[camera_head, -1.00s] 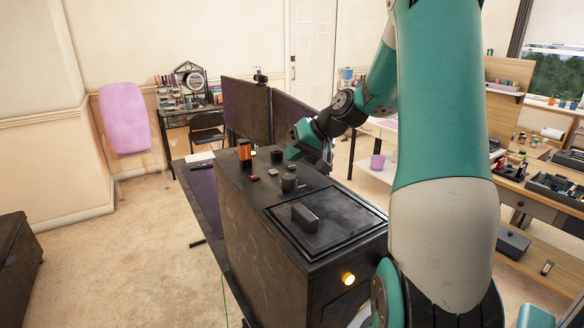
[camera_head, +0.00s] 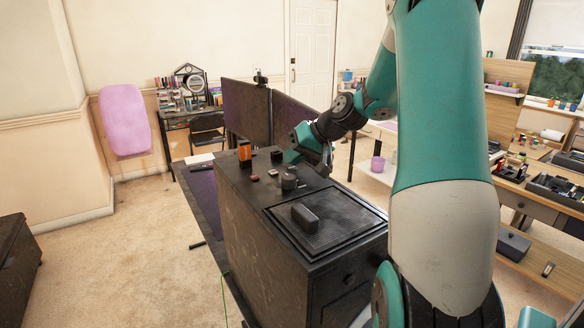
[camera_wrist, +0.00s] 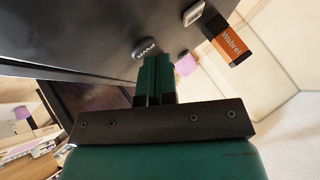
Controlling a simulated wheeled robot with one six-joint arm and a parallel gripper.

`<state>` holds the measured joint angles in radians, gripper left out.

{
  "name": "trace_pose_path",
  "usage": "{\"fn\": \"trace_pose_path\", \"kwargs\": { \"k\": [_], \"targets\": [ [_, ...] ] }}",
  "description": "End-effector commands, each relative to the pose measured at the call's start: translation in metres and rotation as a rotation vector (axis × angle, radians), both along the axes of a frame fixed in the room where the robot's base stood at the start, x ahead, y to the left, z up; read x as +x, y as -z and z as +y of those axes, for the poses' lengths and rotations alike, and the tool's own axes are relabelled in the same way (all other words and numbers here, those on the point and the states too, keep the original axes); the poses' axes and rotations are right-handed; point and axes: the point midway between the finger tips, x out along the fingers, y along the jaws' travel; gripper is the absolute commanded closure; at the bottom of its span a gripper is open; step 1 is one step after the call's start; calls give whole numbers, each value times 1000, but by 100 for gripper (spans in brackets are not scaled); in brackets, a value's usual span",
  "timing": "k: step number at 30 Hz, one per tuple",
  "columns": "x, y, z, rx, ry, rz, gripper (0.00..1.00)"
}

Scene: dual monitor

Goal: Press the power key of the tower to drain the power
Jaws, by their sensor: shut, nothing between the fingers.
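The black computer tower (camera_head: 270,245) stands on a desk, with several small keys and blocks on its top. A grey oval key marked PWR (camera_wrist: 145,47) shows in the wrist view, right at the tips of my gripper (camera_wrist: 153,58). The shut green fingers partly cover it, and I cannot tell whether they touch it. In the head view my gripper (camera_head: 291,157) is low over the far end of the tower's top, beside a small black block (camera_head: 276,156). The round light (camera_head: 349,279) on the tower's near face is dark.
An orange and black battery-like block (camera_head: 245,151) stands on the tower's far left corner and also shows in the wrist view (camera_wrist: 229,43). A dark knob (camera_head: 288,181) and small red key stand nearby. Two monitors (camera_head: 247,110) rise behind the tower.

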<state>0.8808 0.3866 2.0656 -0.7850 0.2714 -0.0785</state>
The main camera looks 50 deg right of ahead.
Motion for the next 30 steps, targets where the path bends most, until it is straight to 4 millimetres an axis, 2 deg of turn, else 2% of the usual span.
{"fn": "trace_pose_path", "kwargs": {
  "k": [13,23,30],
  "targets": [
    [0,-16,0,0,-1,1,100],
    [0,-16,0,0,-1,1,100],
    [0,-33,0,0,0,0,100]
  ]
}}
